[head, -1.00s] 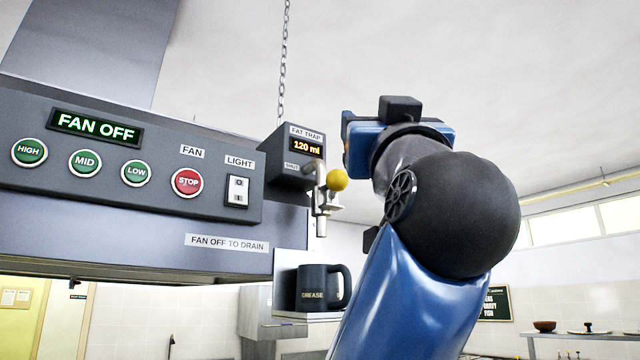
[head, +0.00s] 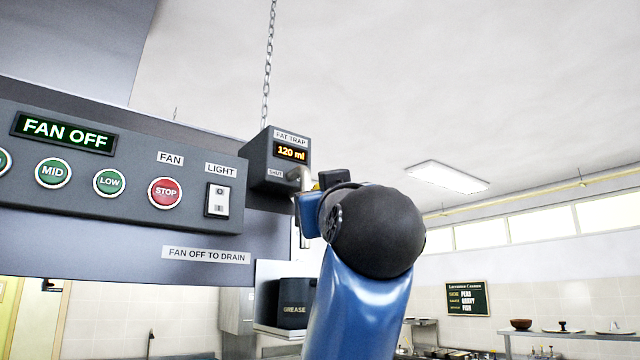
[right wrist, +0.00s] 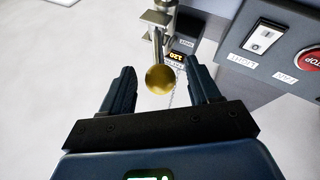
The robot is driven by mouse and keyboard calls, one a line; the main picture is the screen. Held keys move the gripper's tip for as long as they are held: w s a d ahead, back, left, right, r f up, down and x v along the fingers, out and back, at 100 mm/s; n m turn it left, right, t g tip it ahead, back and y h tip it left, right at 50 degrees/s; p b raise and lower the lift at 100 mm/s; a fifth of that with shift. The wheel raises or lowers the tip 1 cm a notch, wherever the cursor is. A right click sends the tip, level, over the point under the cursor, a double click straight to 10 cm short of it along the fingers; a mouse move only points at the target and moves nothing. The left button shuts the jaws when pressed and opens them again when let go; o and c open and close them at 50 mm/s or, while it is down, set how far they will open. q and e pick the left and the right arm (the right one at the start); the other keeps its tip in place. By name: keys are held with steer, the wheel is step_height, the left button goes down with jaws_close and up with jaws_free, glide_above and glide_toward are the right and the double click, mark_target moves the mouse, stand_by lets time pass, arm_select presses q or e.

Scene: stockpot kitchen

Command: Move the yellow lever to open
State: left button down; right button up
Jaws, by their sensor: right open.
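The yellow lever knob (right wrist: 159,79) shows in the right wrist view, on its metal valve (right wrist: 160,20). My right gripper (right wrist: 160,90) is open, with one finger on each side of the knob. I cannot tell whether either finger touches it. In the head view my right arm covers most of the knob, and only part of the valve pipe (head: 304,235) shows below the fat trap box (head: 262,165). The box display reads 120 ml, with a SHUT label beneath it. My left gripper is not in view.
A dark mug marked GREASE (head: 293,309) stands on a shelf below the valve, partly hidden by my arm. The hood panel (head: 130,205) at left has fan buttons, a light switch (head: 217,200) and a FAN OFF display (head: 64,132). A chain hangs above the box.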

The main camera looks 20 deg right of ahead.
steer(key=shift+p+x, duration=0.75)
steer(key=shift+x, duration=0.95)
steer(key=shift+w, duration=0.1)
jaws_close()
